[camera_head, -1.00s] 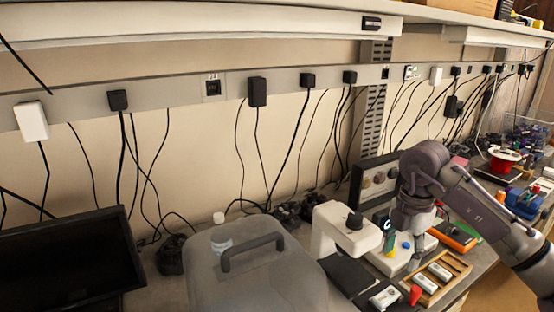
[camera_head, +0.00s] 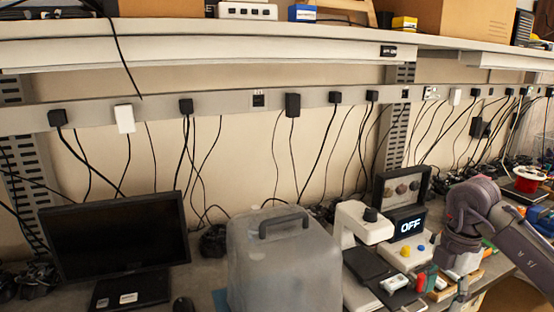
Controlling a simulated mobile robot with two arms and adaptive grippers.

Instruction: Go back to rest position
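My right arm comes in from the right edge and bends down over the bench. My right gripper (camera_head: 458,298) hangs at the bottom of the picture beside the wooden tray. Its fingers are cut off or too small to judge, and I see nothing clearly held. My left arm and gripper are out of view. To the left of my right arm stands a device with a lit display (camera_head: 409,226) reading "OFF". A yellow button and a blue button sit on the white base (camera_head: 409,252) below it.
A grey lidded box (camera_head: 283,265) stands front centre, with a black monitor (camera_head: 115,237) to its left. A white microscope-like device (camera_head: 358,222) stands between the box and my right arm. A wooden tray (camera_head: 470,284) lies near my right gripper. Cables hang along the wall.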

